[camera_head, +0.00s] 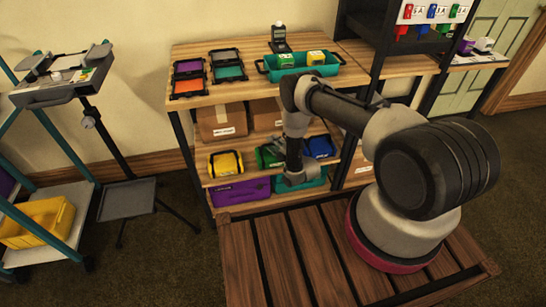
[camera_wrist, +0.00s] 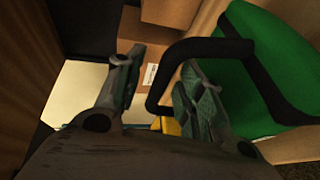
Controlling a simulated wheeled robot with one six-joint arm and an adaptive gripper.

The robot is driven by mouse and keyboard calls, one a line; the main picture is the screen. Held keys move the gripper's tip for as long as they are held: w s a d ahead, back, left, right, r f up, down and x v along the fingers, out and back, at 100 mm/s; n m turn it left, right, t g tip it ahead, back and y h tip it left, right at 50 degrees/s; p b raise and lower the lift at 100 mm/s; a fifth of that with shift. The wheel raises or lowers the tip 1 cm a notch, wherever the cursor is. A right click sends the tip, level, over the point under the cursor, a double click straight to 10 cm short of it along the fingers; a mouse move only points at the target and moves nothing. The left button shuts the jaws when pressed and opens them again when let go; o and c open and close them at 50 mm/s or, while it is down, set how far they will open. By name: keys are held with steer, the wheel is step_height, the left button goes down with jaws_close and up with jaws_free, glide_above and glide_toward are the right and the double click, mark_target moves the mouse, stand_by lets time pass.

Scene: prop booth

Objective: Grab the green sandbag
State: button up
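The green sandbag (camera_wrist: 268,65) fills the right side of the wrist view, with its black handle (camera_wrist: 205,47) looping out to the left. My gripper (camera_wrist: 162,62) is open. One finger is left of the handle, and the other shows within the loop's outline. The handle's outer bar runs between the two fingers with a gap; I cannot tell whether either finger touches it. In the head view the green sandbag (camera_head: 268,157) sits on the middle shelf, partly hidden by my arm. My fingertips cannot be made out there.
A yellow sandbag (camera_head: 225,163) stands left of the green one and a blue sandbag (camera_head: 319,147) right. Cardboard boxes (camera_head: 221,122) are behind. A purple case (camera_head: 241,191) sits below. The tabletop (camera_head: 245,92) above holds trays and a teal bin (camera_head: 300,67).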

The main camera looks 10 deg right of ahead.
jaws_close()
steer(key=shift+w+r, duration=0.1)
stand_by(0.4)
steer(key=shift+r, duration=0.1)
